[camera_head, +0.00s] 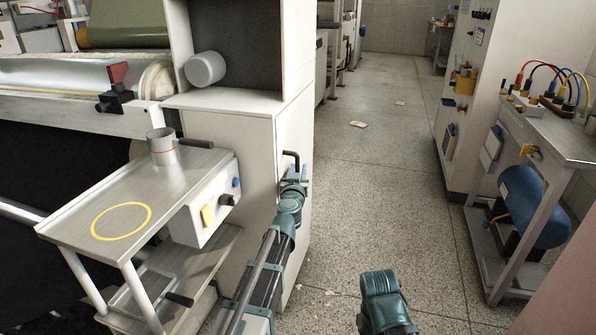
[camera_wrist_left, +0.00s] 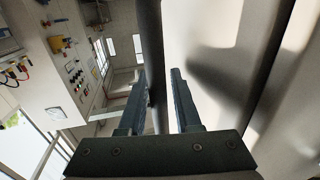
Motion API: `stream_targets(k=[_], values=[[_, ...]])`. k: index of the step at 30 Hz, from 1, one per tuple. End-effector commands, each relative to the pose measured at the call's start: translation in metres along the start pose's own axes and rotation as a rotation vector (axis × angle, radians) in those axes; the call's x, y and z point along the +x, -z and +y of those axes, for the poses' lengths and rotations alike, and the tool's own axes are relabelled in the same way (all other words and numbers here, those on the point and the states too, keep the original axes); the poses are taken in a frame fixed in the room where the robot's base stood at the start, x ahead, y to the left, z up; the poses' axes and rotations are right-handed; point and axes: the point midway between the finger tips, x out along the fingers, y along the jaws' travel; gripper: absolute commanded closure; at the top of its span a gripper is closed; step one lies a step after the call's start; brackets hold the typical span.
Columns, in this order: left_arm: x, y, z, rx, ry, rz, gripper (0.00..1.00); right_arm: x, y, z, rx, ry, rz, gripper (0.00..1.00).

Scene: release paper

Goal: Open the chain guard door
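The chain guard door (camera_head: 296,125) appears to be the pale side panel of the machine's cabinet, and it looks closed. A black bar handle (camera_head: 291,156) stands out from it. My left gripper (camera_head: 294,182) is at the handle. In the left wrist view the dark handle bar (camera_wrist_left: 152,50) runs between the two fingers of my left gripper (camera_wrist_left: 160,88). The bar is close to the left finger, with a gap to the right finger. The pale door surface (camera_wrist_left: 208,28) lies to the right. Only a teal part of my right arm shows, without fingertips.
A metal side table (camera_head: 170,180) with a yellow ring mark and a metal cup (camera_head: 163,147) stands left of my left arm. A cart (camera_head: 560,140) with a blue tank (camera_head: 533,205) stands at the right. The floor (camera_head: 375,185) between is mostly clear, with small scraps.

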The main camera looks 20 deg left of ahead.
Motion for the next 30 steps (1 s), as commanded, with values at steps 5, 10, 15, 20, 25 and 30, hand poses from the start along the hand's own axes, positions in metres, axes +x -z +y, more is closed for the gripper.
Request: stream_targets(k=[5,10,15,20,25,30], values=[[-0.0002,0.0,-0.0001,0.0,0.0,0.0,0.68,0.0,0.0,0.0,0.0,0.0,0.0,0.5],[-0.0003,0.0,-0.0001,0.0,0.0,0.0,0.93,0.0,0.0,0.0,0.0,0.0,0.0,0.5],[-0.0003,0.0,-0.0001,0.0,0.0,0.0,1.0,0.0,0.0,0.0,0.0,0.0,0.0,0.5],[-0.0004,0.0,-0.0001,0.0,0.0,0.0,1.0,0.0,0.0,0.0,0.0,0.0,0.0,0.5],[-0.0004,0.0,-0.0001,0.0,0.0,0.0,1.0,0.0,0.0,0.0,0.0,0.0,0.0,0.5],[-0.0004,0.0,-0.0001,0.0,0.0,0.0,1.0,0.0,0.0,0.0,0.0,0.0,0.0,0.5]])
